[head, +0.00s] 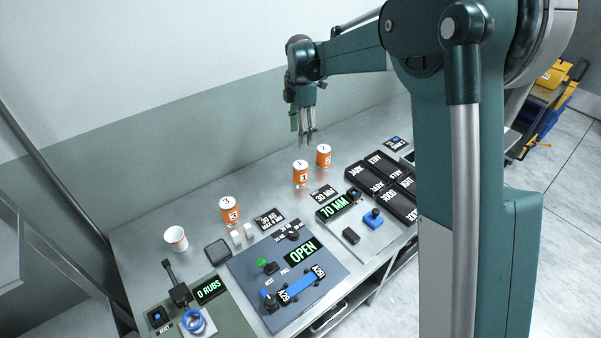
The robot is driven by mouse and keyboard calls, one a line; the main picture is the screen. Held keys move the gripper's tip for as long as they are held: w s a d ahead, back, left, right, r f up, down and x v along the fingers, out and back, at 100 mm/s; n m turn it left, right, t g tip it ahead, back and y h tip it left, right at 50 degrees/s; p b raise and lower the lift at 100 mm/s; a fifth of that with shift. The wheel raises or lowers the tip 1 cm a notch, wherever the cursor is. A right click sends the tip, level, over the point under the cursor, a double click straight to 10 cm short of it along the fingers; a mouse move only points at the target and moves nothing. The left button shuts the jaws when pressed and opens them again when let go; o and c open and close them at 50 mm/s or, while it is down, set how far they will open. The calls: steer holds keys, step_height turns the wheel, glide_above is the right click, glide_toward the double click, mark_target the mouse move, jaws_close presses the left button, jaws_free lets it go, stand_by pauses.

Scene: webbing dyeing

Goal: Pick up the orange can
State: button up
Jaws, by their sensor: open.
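Three orange cans with white lids and number labels stand upright on the grey metal table (145,222). One can (229,214), marked 3, is left of centre. A second can (300,177), marked 1, and a third can (323,158), its label too small to read surely, stand close together at the back middle. My gripper (307,139) points down with its fingers apart and empty. In the picture it is just above those two back cans; its exact height and depth are hard to tell.
A white cup (176,239) and a dark square dish (217,251) are at the left. A blue-grey panel (247,284) reading OPEN, a 70 MM display (335,207) and dark labelled blocks (368,172) fill the front and right. The strip behind the cans is clear.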

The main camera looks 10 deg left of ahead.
mark_target(300, 165)
step_height(300, 165, down, 14)
stand_by(0.3)
steer(key=shift+f, duration=1.3)
steer(key=shift+w+f, duration=0.1)
steer(key=shift+f, duration=2.5)
steer(key=shift+c, duration=0.3)
steer(key=c, duration=1.1)
